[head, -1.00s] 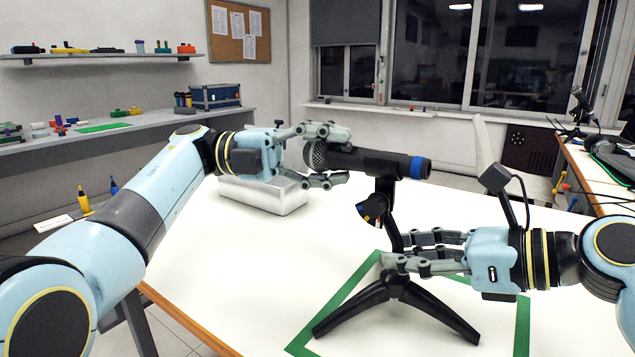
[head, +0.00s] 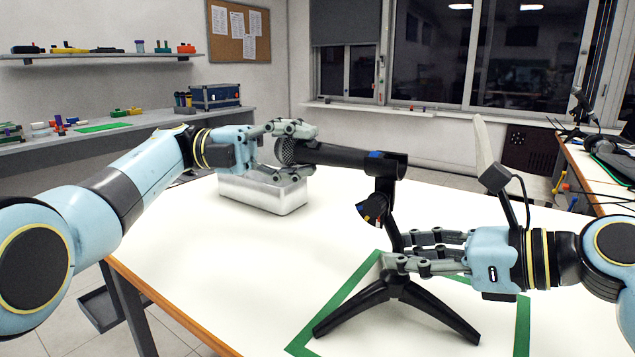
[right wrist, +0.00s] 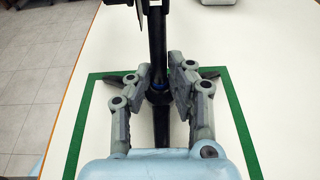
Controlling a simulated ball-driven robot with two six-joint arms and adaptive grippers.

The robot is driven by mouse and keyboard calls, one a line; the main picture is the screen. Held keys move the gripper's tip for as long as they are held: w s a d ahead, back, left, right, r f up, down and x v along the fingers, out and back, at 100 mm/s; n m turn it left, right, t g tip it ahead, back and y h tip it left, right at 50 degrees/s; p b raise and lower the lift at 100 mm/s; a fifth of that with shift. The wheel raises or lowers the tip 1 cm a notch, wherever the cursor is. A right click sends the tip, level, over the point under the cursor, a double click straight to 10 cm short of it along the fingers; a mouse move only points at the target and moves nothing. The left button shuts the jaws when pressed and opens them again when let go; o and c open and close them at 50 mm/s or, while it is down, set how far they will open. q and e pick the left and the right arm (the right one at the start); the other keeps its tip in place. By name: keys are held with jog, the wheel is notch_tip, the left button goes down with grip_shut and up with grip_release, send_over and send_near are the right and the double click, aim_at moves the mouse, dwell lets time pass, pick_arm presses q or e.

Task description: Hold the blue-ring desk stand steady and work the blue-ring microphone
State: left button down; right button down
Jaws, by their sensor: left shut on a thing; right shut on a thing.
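The black microphone (head: 345,157) lies roughly level, with its mesh head (head: 288,152) at the left and its tail in the clip atop the desk stand (head: 392,284). A patch of blue (head: 375,154) shows on it at the clip. My left gripper (head: 298,150) is shut on the mesh head.
A silver box (head: 262,192) sits on the white table (head: 240,265) below my left gripper. A green tape outline (head: 330,312) surrounds the stand's feet.

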pick_arm(q)
jog(key=w+a+r, duration=0.3)
jog(key=a+r, duration=0.1)
jog(key=r, duration=0.2)
jog(key=shift+w+a, duration=0.2)
jog(key=shift+a, duration=0.15)
pick_arm(e)
jog(key=c, duration=1.2)
grip_release()
jog(key=shift+o, duration=0.2)
jog(key=v, duration=1.2)
